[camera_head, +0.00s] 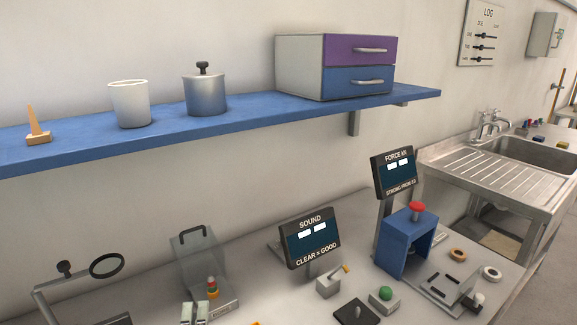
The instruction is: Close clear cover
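The clear cover (190,262) is a see-through grey panel with a dark handle (194,234) along its top edge. It stands raised at the back of a small grey base (226,304) on the bench, at the lower left. A small stack of red, yellow and green pieces (212,288) stands in front of the panel. My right gripper is not in view.
A ring-shaped magnifier (107,266) stands left of the cover. The sound display (310,239) and a blue frame with a red button (405,240) stand to the right. A blue shelf (250,118) hangs above the bench. A sink (500,165) is at the far right.

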